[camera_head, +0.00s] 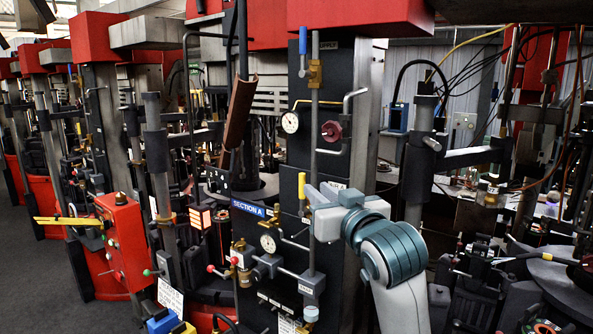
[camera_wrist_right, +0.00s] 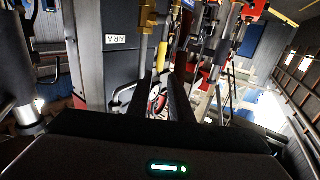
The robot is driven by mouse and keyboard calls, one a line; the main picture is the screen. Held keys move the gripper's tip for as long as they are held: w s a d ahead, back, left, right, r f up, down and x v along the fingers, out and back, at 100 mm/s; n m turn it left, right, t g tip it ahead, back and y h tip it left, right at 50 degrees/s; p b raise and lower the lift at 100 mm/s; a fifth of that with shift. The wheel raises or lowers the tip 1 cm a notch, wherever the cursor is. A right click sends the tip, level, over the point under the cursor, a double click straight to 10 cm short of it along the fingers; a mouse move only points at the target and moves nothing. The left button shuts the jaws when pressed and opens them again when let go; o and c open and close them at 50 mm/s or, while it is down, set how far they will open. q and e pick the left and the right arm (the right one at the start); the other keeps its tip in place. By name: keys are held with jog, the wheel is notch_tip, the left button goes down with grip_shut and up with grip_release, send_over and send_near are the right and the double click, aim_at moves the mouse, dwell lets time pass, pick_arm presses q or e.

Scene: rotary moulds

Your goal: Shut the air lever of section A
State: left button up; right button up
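The blue SECTION A plate (camera_head: 247,208) is on the dark column at the centre of the head view. A yellow lever (camera_head: 301,186) stands upright there, just left of my right wrist. In the right wrist view, the yellow lever (camera_wrist_right: 163,55) runs from a brass valve (camera_wrist_right: 148,17), beside the AIR A label (camera_wrist_right: 115,40). My right gripper (camera_wrist_right: 163,85) has its two dark fingers apart, with a gap between them. The lever shows beyond the fingertips; I cannot tell whether they touch it. In the head view my wrist hides the fingers. My left gripper is not in view.
A red handwheel (camera_head: 331,131) and a pressure gauge (camera_head: 290,122) are above the lever. A second gauge (camera_head: 268,243) and pipework are below it. A red control box (camera_head: 122,240) stands at the left. Cables and machine parts crowd the right side.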

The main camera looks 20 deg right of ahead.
aim_at(301, 175)
jog(key=w+p, duration=0.1)
jog(key=w, duration=0.3)
jog(key=w+p, duration=0.2)
jog(key=w, duration=0.2)
jog(key=w+a+p, duration=0.1)
jog(key=w+p, duration=0.1)
jog(key=w, duration=0.2)
jog(key=shift+w+r, duration=0.15)
jog(key=shift+w, duration=0.9)
grip_shut()
